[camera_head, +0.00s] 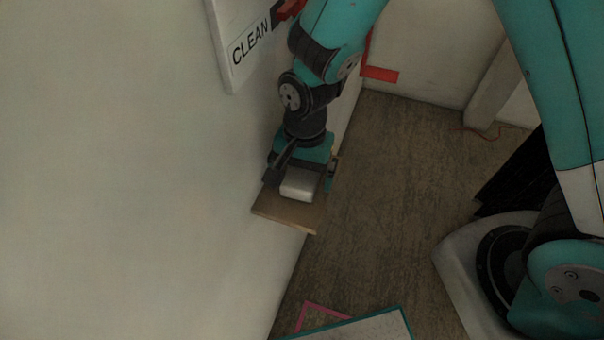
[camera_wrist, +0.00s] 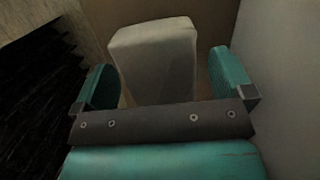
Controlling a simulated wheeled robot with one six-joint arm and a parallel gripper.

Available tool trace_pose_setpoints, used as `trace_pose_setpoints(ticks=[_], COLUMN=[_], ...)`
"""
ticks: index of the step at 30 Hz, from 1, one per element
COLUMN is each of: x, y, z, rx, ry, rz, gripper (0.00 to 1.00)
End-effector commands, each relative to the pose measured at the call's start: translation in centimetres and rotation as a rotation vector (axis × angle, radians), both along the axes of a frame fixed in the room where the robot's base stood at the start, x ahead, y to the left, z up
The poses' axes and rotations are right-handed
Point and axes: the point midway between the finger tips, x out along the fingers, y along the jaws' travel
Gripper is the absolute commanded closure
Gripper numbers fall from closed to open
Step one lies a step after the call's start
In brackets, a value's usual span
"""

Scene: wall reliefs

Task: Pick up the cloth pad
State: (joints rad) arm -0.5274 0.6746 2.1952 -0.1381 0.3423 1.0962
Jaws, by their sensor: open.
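The cloth pad (camera_head: 299,186) is a pale, rounded block on a small wooden shelf (camera_head: 289,217) fixed to the wall. My gripper (camera_head: 300,180) is at the shelf, directly over or behind the pad, and partly hides it. In the wrist view the pad (camera_wrist: 157,57) stands between the two teal fingers of my gripper (camera_wrist: 166,85). The fingers are apart, with a visible gap on each side of the pad. The pad's lower end is hidden behind the dark gripper bar.
A white board (camera_head: 243,45) reading "CLEAN" hangs on the wall (camera_head: 120,170) above the shelf. The wall is close beside my gripper. Open floor (camera_head: 400,190) lies right of the shelf. A teal-edged panel (camera_head: 365,327) and a pink frame show at the bottom.

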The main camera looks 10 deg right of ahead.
Motion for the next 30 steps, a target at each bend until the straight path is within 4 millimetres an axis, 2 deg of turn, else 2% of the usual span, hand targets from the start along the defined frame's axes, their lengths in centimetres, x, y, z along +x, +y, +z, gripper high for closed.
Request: trace_pose_setpoints(ticks=[23, 24, 26, 30], x=[-0.01, -0.01, -0.01, -0.01], y=[-0.01, -0.01, -0.01, -0.01], z=[-0.49, -0.49, -0.49, -0.49], rx=[0.000, 0.000, 0.000, 0.000], ry=[0.001, 0.001, 0.001, 0.001], rz=[0.000, 0.000, 0.000, 0.000], gripper=[0.01, 0.04, 0.17, 0.49])
